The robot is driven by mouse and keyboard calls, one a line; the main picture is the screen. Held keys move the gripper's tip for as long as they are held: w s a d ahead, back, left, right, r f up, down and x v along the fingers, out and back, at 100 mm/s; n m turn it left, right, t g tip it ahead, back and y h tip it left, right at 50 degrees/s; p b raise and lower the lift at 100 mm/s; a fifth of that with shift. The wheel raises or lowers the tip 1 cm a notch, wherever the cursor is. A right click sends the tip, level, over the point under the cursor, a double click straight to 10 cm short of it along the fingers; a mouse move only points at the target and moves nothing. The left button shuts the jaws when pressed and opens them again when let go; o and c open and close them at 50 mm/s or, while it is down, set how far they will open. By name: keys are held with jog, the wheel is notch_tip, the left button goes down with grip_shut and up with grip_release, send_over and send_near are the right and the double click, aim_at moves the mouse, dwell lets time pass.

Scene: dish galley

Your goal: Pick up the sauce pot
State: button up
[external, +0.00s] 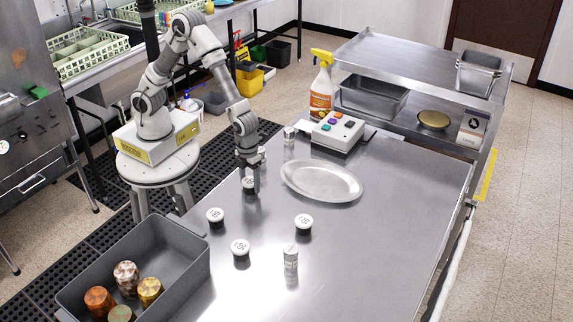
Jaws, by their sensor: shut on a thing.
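Several small dark sauce pots with white marked lids stand on the steel table (345,262). One sauce pot (249,186) is between the fingers of my gripper (249,183), which points down and is shut on it. The fingers cover part of this pot, and I cannot tell whether it still touches the table. Other sauce pots stand apart: one to the lower left (215,217), one in front (240,248) and one to the right (303,223). A small pale object (262,152) shows partly behind my gripper.
An oval metal platter (322,181) lies right of my gripper. A shaker (289,136) and a button box (337,133) stand behind it; another shaker (291,258) stands in front. A grey tub (180,262) with several jars is front left. The table's right side is clear.

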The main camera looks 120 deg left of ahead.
jog(key=shift+r, duration=0.15)
notch_tip(320, 180, up, 4)
jog(key=shift+d+r+p, duration=0.15)
jog(key=shift+r+p, duration=0.05)
jog(key=shift+p, duration=0.1)
jog(key=s+d+r, duration=0.6)
jog(key=d, duration=0.4)
jog(key=p, duration=0.2)
send_over(306, 180)
notch_tip(306, 180, down, 6)
jog(key=shift+s+d+r, duration=0.1)
jog(key=shift+r, duration=0.05)
jog(key=shift+a+f, duration=0.25)
jog(key=shift+f, duration=1.9)
jog(key=shift+f, duration=0.15)
